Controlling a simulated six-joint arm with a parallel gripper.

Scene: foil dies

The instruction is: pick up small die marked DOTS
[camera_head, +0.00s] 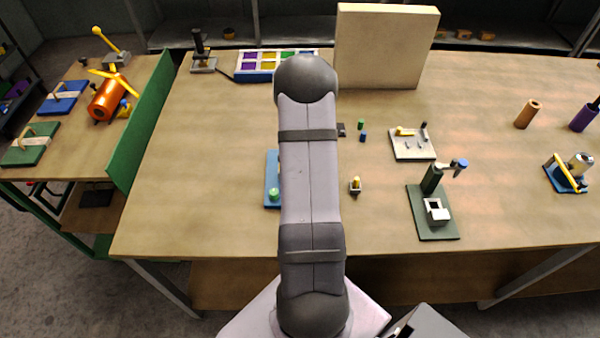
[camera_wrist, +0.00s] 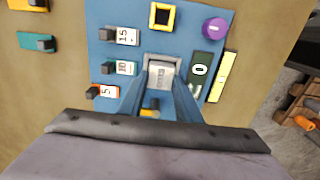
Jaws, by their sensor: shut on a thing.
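In the wrist view, my gripper (camera_wrist: 162,80) is shut on a small pale block (camera_wrist: 160,70) with dark marks on its face. The marks are too small to read, so I cannot tell whether they say DOTS. The block is over or against a blue board (camera_wrist: 186,43); I cannot tell whether they touch. In the head view, my arm hides the gripper and the held block.
Around the block are tags marked 15 (camera_wrist: 126,36), 10 (camera_wrist: 124,68) and 5 (camera_wrist: 106,91), a yellow-framed square (camera_wrist: 162,16) and a purple knob (camera_wrist: 214,28). In the head view, a green stand (camera_head: 436,226) and pale tray (camera_head: 412,150) stand to the right.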

